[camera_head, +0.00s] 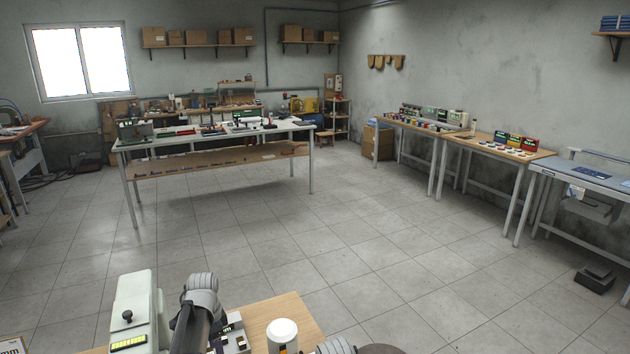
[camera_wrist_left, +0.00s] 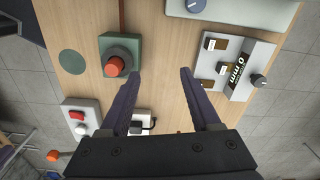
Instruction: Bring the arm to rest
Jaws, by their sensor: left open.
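My left gripper (camera_wrist_left: 161,73) is open in the left wrist view. Its two dark fingers are spread apart with nothing between them, above a wooden bench top (camera_wrist_left: 160,40). A green box with an orange-red button (camera_wrist_left: 116,64) lies left of the fingers. A grey panel with a knob and a "0 mm" label (camera_wrist_left: 234,70) lies to their right. In the head view, part of my left arm (camera_head: 202,298) shows at the bottom over the near bench (camera_head: 290,306); its fingertips cannot be made out there. My right gripper is not in view.
A pale device with a black knob (camera_head: 136,312) and a white cylinder (camera_head: 282,332) stand on the near bench. A box with red and white buttons (camera_wrist_left: 80,116) is at the wrist view's left. Beyond are a long table (camera_head: 215,134) and open tiled floor (camera_head: 290,225).

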